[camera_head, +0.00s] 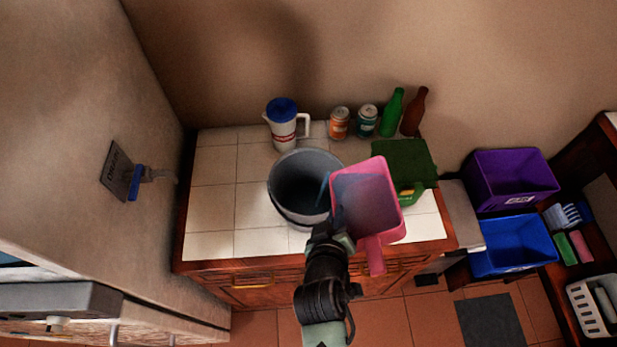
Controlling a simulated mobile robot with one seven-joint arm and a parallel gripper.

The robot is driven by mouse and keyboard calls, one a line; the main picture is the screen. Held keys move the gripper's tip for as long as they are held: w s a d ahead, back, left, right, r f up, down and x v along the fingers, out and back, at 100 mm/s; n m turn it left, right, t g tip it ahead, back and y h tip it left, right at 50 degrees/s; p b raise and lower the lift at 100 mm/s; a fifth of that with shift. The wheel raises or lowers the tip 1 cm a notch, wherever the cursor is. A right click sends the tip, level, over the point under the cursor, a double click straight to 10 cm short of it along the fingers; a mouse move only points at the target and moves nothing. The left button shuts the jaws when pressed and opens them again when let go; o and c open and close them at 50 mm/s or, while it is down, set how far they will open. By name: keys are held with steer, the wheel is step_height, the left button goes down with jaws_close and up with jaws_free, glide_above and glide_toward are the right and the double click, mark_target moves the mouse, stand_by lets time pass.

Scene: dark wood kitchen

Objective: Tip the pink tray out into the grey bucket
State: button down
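The pink tray (384,226) is up above the counter, just right of the grey bucket, with its open side facing up toward the camera. It looks tilted, and its near left edge overlaps the bucket's right side in the picture. My gripper (338,222) is at the tray's near left edge and appears shut on it; the fingertips are partly hidden. The tray's inside looks greyish, and I cannot make out loose contents. The grey bucket (284,197) stands upright on the white tiled counter. A thin blue thing (323,188) shows at the bucket's right side.
A blue-lidded jug (284,130), two cans (340,123), a green bottle (392,112) and a brown bottle (414,112) stand along the wall. A green container (416,187) is behind the tray. Purple (510,180) and blue bins (515,246) are right. The counter's left is clear.

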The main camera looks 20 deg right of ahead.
steer(key=shift+w+a+r+n+g+h, duration=0.3)
steer(key=shift+w+a+r+n+g, duration=0.15)
steer(key=shift+w+a, duration=0.2)
stand_by(1.4)
steer(key=shift+w+a+f+n+g+h, duration=0.25)
steer(key=shift+w+f+n+g+h, duration=0.1)
steer(key=shift+h, duration=0.05)
stand_by(0.8)
steer(key=shift+w+a+r+n+g+h, duration=0.4)
steer(key=shift+r+n+g+h, duration=0.2)
steer(key=shift+n+g+h, duration=0.25)
stand_by(1.1)
